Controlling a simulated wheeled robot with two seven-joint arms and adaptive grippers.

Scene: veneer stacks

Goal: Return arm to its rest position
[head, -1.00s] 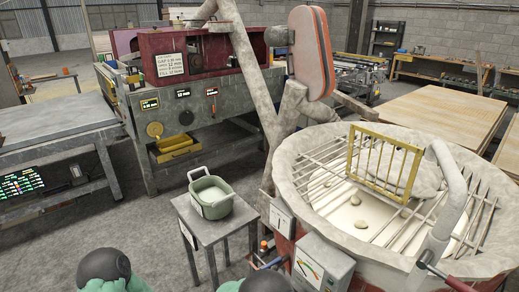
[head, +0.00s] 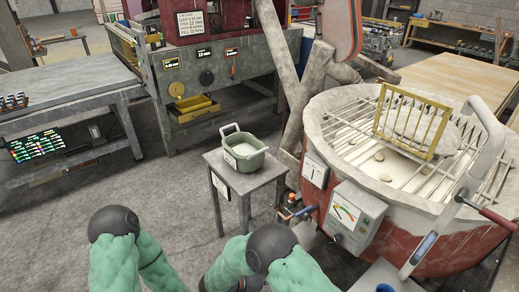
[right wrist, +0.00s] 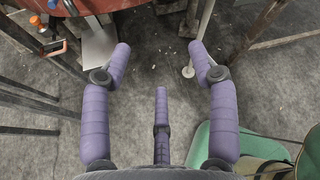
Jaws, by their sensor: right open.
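My right gripper (right wrist: 160,55) shows in the right wrist view with its purple fingers spread wide. It is open, with nothing between the fingers, above the bare grey concrete floor (right wrist: 150,60). In the head view, green sections of my two arms with dark round joints rise at the bottom edge. Neither gripper's fingers show there, and my left gripper is out of view.
A big round vat (head: 330,110) with a bar grate and yellow frame (head: 437,125) stands at right. A small grey table (head: 245,184) holds a green tub (head: 255,160). A long bench (head: 60,115) is at left. Open floor (head: 50,235) lies at lower left.

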